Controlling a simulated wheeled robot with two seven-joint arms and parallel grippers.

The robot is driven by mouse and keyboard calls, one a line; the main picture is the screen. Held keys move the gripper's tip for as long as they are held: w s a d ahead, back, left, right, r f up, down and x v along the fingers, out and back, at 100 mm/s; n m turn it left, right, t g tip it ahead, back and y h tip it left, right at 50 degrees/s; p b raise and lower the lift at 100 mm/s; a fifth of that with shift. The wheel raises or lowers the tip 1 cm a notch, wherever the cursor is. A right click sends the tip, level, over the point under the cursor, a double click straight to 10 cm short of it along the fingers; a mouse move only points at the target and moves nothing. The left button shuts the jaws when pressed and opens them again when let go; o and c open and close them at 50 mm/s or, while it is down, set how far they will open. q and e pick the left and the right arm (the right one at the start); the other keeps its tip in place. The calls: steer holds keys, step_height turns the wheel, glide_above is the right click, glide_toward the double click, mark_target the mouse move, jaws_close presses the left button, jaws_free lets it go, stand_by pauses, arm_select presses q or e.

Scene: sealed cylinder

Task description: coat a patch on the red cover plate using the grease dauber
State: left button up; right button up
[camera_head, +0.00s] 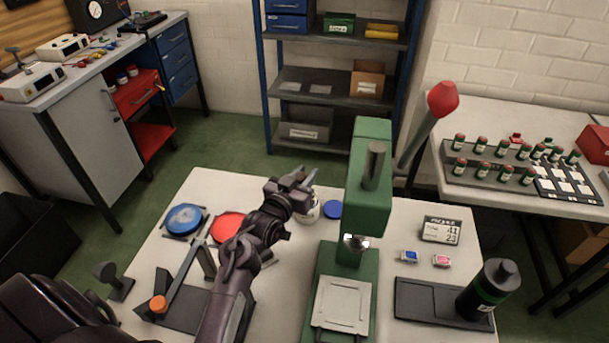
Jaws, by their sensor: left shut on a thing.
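The red cover plate (226,227) lies on the white table left of my left forearm, which hides its right edge. A blue round plate (184,219) lies to its left. My left gripper (305,182) is over a small white pot (309,210), right of and beyond the red plate. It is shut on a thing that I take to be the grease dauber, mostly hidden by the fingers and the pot. A blue lid (332,209) lies right of the pot. My right gripper is not in view.
A green press (369,190) with a red-knobbed lever (443,99) stands close right of my left gripper. An orange-knobbed fixture (158,303) is at front left. A dark bottle (486,289) stands on a black tray (418,302) at right, near a date block (441,230).

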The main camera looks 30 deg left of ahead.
arm_select(q)
steer(key=shift+r+p, duration=2.1)
steer(key=shift+r, duration=0.45)
steer(key=shift+f, duration=0.1)
